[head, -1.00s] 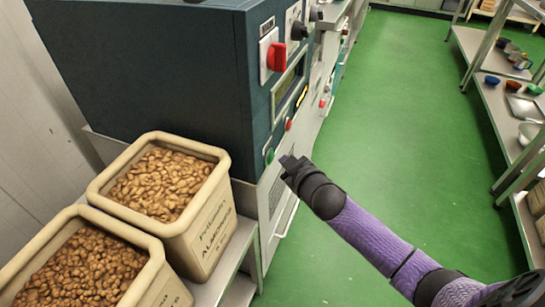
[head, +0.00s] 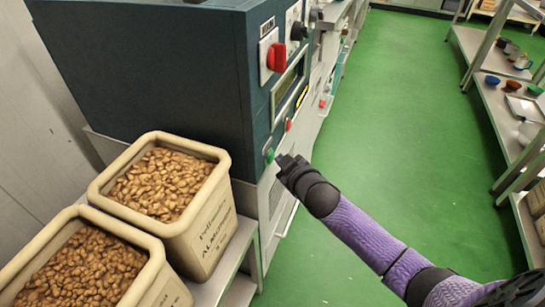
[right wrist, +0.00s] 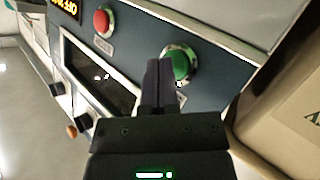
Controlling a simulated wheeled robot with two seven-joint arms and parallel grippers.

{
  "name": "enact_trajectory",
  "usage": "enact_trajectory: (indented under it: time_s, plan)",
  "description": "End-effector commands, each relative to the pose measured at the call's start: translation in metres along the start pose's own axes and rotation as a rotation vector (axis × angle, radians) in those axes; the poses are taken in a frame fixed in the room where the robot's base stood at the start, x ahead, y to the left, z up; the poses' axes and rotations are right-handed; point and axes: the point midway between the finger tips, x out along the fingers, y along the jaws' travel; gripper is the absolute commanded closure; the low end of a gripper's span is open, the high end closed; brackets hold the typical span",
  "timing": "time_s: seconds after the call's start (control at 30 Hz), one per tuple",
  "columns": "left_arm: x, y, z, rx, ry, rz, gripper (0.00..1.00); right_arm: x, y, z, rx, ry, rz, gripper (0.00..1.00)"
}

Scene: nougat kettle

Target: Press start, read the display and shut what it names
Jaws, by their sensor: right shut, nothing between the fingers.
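The dark blue control cabinet (head: 150,75) stands left of centre in the head view. Its panel carries a green button (head: 269,156), a red button (head: 288,125), a display (head: 287,88) seen edge-on and a red rotary switch (head: 276,57). My right gripper (head: 281,160) is shut and empty, its tip close to the green button. In the right wrist view the green button (right wrist: 178,64) lies just beyond the fingertips; I cannot tell whether they touch. The display (right wrist: 98,76) looks dark there, with no readable text. The red button (right wrist: 103,22) is beside it. My left gripper is out of view.
Two cream bins of nuts, one labelled almonds (head: 190,225), stand on a metal shelf left of my right arm. A lit orange readout (right wrist: 66,6) shows at the right wrist view's top edge. Green floor (head: 400,120) is clear; racks with bowls line the right.

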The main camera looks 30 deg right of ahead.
Motion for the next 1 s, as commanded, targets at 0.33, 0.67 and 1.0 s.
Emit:
enact_trajectory:
  time_s: [0.33,0.67,1.0]
  plan:
    - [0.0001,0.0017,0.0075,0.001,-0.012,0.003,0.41,0.0031,-0.0023,-0.0024,0.001,0.001,0.000,1.00]
    - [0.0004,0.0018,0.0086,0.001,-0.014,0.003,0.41,0.0056,-0.0043,-0.0040,0.000,0.000,0.000,1.00]
    - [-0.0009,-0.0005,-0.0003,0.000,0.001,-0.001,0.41,0.0041,-0.0029,-0.0038,0.000,0.000,0.000,1.00]
